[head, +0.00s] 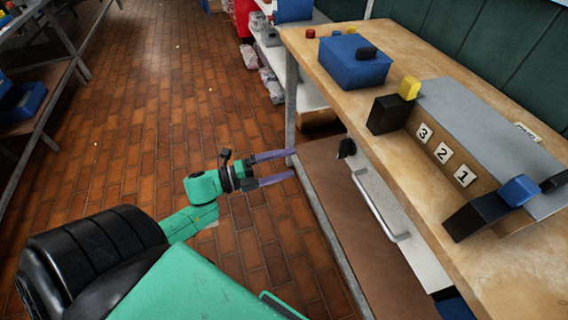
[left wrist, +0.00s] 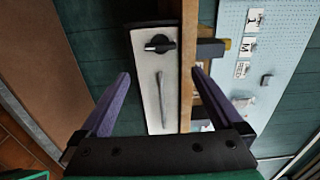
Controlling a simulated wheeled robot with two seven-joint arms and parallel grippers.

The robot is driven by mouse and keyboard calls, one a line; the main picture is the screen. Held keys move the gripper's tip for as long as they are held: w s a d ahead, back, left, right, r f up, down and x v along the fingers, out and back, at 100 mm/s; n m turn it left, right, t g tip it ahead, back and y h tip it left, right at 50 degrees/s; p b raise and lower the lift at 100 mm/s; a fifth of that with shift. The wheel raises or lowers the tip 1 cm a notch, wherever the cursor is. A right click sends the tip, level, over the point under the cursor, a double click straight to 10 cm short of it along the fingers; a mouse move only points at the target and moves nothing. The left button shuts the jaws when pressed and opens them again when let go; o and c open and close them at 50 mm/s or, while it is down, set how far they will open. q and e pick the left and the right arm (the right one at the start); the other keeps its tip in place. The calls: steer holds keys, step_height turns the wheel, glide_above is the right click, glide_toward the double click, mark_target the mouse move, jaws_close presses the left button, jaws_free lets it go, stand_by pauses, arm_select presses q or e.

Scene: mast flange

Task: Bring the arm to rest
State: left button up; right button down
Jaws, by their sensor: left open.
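My left arm (head: 205,187), green with black joints, reaches out over the brick floor in the head view. My left gripper (head: 291,164) has two purple fingers, spread apart with nothing between them. It points right, toward the side of the workbench, beside the brown lower shelf. In the left wrist view the fingers of the left gripper (left wrist: 160,73) stand wide apart, and a white drawer front with a grey bar handle (left wrist: 162,88) shows beyond them. My right gripper is not in view.
The wooden workbench (head: 300,39) carries a blue box (head: 354,64), a yellow block (head: 409,88), black blocks and a grey-topped stand numbered 3, 2, 1. The brown lower shelf (head: 335,190) and a metal leg (head: 291,100) are near the gripper. Open brick floor (head: 150,100) lies left.

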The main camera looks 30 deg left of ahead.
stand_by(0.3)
arm_select(q)
steer(key=a+f+n+y+p, duration=0.4)
steer(key=a+f+n+y, duration=0.5)
steer(key=f, duration=0.4)
steer(key=s+a+f+n+g+y+p, duration=0.25)
steer(key=s+f+n+g, duration=0.25)
steer(key=s+f+n, duration=0.6)
steer(key=s+d+f+n+g+p, duration=0.1)
steer(key=s+d+f+g, duration=0.3)
steer(key=s, duration=0.6)
steer(key=s+d+f+n+g+p, duration=0.2)
steer(key=s+d+f, duration=0.3)
steer(key=s+f, duration=0.4)
steer(key=shift+s+g, duration=0.5)
steer(key=shift+g, duration=0.4)
steer(key=shift+w, duration=0.1)
